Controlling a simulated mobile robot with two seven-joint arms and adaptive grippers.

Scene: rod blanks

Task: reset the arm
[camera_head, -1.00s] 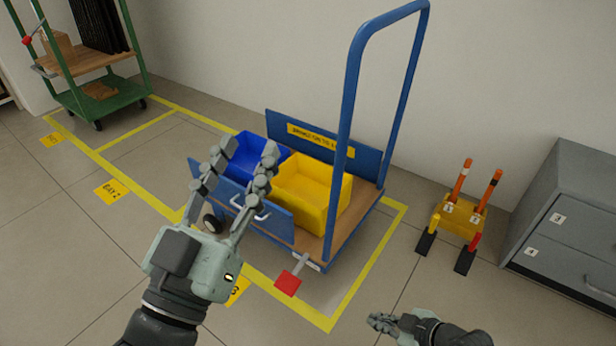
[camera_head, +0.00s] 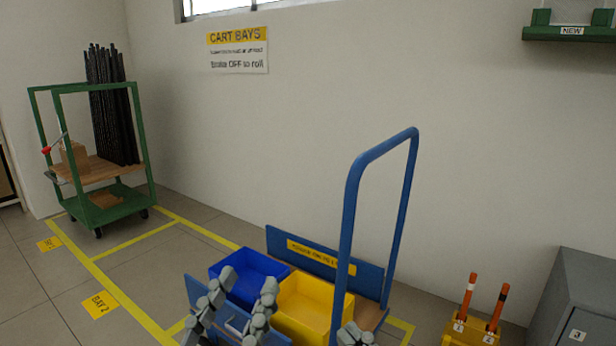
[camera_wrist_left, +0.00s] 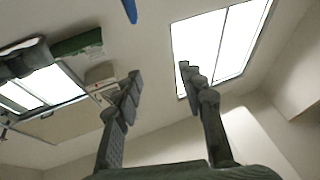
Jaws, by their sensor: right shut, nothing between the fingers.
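My left gripper (camera_head: 236,300) is at the bottom of the head view, in front of the blue cart. Its two fingers point up and stand apart, with nothing between them. The left wrist view shows the same fingers (camera_wrist_left: 160,84) spread and empty, facing a bright window and the upper wall. My right gripper (camera_head: 355,334) shows only as fingertips at the bottom edge, by the cart's handle post. It is shut and empty; the rest of that arm is out of frame.
The blue cart (camera_head: 350,200) carries a blue bin (camera_head: 262,262) and a yellow bin (camera_head: 312,300). A green cart (camera_head: 120,212) with dark rods (camera_head: 112,110) stands at left. An orange-post stand (camera_head: 470,325) and a grey cabinet (camera_head: 585,290) are at right. Floor at left is clear.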

